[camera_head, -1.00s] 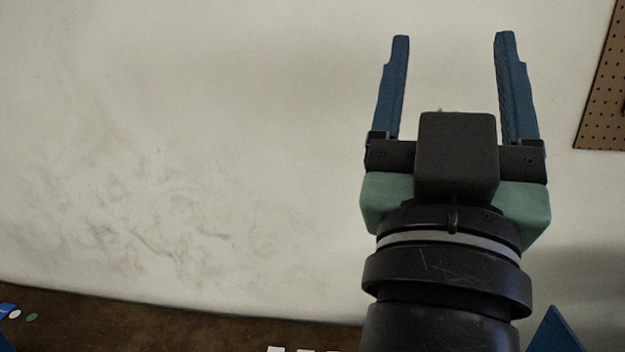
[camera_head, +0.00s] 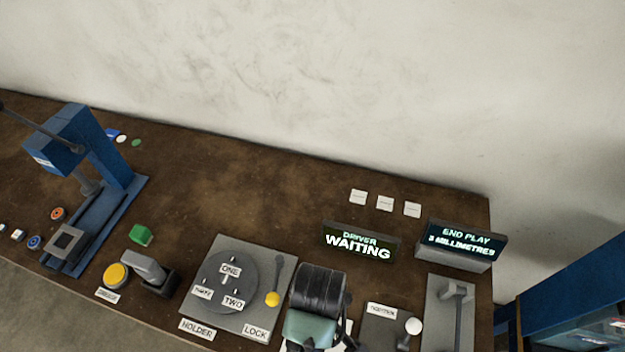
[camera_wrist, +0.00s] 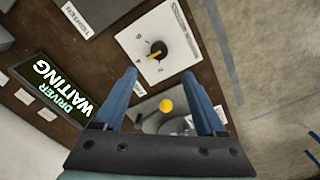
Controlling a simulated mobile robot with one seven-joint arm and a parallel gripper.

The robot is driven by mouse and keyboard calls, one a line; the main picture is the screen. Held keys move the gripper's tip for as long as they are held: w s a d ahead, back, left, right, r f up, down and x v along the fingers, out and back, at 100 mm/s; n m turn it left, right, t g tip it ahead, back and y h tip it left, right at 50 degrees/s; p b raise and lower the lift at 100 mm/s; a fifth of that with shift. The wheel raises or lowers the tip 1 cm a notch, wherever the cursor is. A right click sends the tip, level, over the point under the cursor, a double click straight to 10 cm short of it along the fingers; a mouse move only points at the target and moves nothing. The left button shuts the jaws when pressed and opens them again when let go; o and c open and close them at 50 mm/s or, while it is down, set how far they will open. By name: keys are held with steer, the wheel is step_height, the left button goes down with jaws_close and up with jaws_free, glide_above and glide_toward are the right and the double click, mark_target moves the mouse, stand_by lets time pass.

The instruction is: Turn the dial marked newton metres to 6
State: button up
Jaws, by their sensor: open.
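The dial (camera_wrist: 156,50) is a black knob with a yellow pointer mark on a white plate (camera_wrist: 178,42) in the wrist view. Small figures surround the knob; they and the plate's lettering are too small to read surely. The yellow mark faces the lower part of the picture. My gripper (camera_wrist: 160,76) is open and empty, its blue fingertips spread just below the plate in that view, apart from the knob. In the head view my arm (camera_head: 318,300) hides the dial and the fingers; only a sliver of white plate shows.
A grey fixture (camera_head: 205,310) with a yellow-balled lever (camera_head: 272,299) stands left of my arm. A white-balled lever (camera_head: 413,326) stands right. The driver display (camera_head: 360,243) reads WAITING; an end play display (camera_head: 462,243) is farther right. A blue press (camera_head: 85,160) stands left.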

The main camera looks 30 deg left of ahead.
step_height(320, 180, down, 11)
steer(key=shift+f+p, duration=0.15)
steer(key=shift+p, duration=0.15)
jaws_close()
stand_by(0.4)
